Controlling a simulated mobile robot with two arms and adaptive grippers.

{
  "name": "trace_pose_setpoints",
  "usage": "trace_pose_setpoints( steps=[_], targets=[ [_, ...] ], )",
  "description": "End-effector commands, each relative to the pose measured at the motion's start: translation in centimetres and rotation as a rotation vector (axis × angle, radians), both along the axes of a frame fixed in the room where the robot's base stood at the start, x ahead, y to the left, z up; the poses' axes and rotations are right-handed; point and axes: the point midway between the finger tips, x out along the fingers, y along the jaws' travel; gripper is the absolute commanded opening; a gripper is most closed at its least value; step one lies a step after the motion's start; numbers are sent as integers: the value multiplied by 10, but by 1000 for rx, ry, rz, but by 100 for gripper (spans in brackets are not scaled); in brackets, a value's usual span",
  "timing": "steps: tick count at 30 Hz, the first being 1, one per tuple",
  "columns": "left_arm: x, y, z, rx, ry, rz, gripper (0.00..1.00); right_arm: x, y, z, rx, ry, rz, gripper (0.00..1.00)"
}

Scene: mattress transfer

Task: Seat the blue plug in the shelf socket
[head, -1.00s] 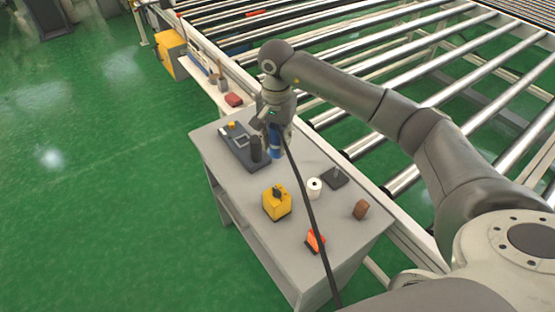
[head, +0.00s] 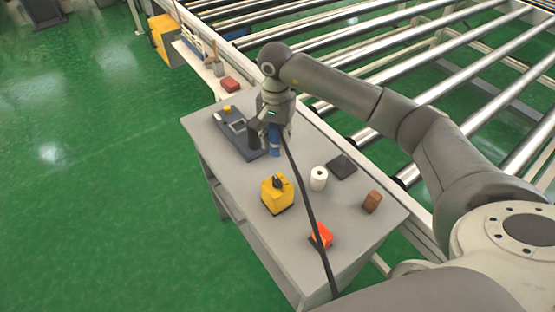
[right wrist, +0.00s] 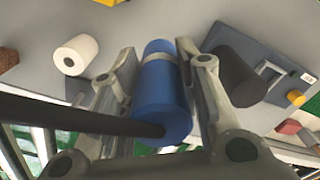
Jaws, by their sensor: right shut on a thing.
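My right gripper (head: 272,137) is shut on the blue plug (head: 275,142), a blue cylinder with a grey band, above the grey table. In the right wrist view the blue plug (right wrist: 165,95) lies between the two fingers of my right gripper (right wrist: 155,62). A black cable (head: 308,205) runs from it toward the front of the table. A dark grey base (head: 232,140) with a black cylinder (right wrist: 240,77), a framed part and a yellow knob lies beside the gripper, to its left in the head view. I cannot make out a socket for certain. My left gripper is out of view.
On the grey table (head: 240,187) stand a yellow box (head: 277,194), a white roll (head: 318,178), a dark flat block (head: 342,166), a brown block (head: 372,201) and an orange-red object (head: 321,236). A roller conveyor (head: 415,60) runs behind it. Green floor is clear at left.

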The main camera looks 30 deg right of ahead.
Motion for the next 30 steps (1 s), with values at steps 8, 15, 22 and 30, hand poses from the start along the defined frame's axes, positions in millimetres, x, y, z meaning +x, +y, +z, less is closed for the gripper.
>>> trace_pose_setpoints(
  steps=[8, 15, 22, 30],
  targets=[
    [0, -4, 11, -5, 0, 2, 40, 0, 0, -40, 1, 1, -1, 4],
    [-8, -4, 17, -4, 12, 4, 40, -1, 0, -66, 2, 4, -1, 4],
    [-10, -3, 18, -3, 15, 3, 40, 0, 0, -80, 0, 0, 0, 4],
    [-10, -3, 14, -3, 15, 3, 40, 0, 0, -84, 0, 0, 0, 34]
  ],
)
